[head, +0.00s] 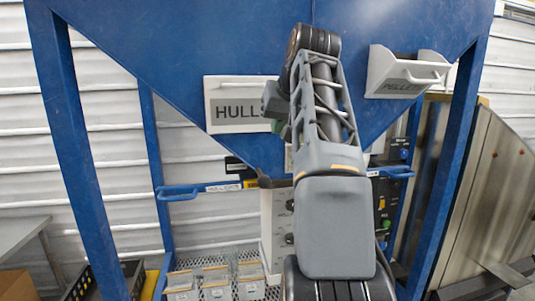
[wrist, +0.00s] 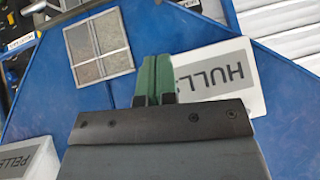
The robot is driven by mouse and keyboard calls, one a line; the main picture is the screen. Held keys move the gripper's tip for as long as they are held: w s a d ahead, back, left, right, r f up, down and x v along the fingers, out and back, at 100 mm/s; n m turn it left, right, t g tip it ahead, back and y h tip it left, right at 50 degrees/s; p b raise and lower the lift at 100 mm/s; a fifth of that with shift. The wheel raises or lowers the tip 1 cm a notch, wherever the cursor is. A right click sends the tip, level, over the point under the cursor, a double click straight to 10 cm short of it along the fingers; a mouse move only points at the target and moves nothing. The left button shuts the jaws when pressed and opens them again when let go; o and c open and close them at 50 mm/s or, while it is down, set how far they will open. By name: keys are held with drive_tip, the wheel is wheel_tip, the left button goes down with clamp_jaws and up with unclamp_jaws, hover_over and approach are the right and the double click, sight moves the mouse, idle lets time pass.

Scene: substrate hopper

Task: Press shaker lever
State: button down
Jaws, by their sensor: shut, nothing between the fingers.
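My gripper (wrist: 152,60) has green fingers closed together and empty in the wrist view. It points at the blue hopper (wrist: 200,30), and the HULLS drawer (wrist: 222,80) shows just right of the fingers. In the head view my arm covers most of the gripper; a sliver of green shows beside the HULLS drawer (head: 236,104). I cannot clearly make out a shaker lever. A small dark handle-like part (head: 266,181) sits near the hopper's lower tip, and blue handle bars (head: 178,193) stick out on both sides; their small labels are unreadable.
The PELLETS drawer (head: 405,72) juts out, open, on the hopper's right. A meshed window panel (wrist: 98,45) shows in the wrist view. Blue frame legs (head: 75,150) flank the hopper. A control box with a green button (head: 386,222) and several small bins (head: 215,280) stand below.

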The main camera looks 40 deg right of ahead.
drive_tip(key=shift+s+a+r+m+g, duration=0.15)
drive_tip(key=shift+s+a+m+g, duration=0.15)
drive_tip(key=shift+s, duration=0.4)
drive_tip(key=b, duration=0.4)
hover_over(267, 180)
drive_tip(key=f, duration=0.9)
drive_tip(key=shift+w+d+f, duration=0.1)
drive_tip(key=shift+d+f, duration=0.15)
drive_tip(key=shift+f, duration=0.15)
drive_tip(key=shift+a+f, duration=0.25)
drive_tip(key=shift+f, duration=0.75)
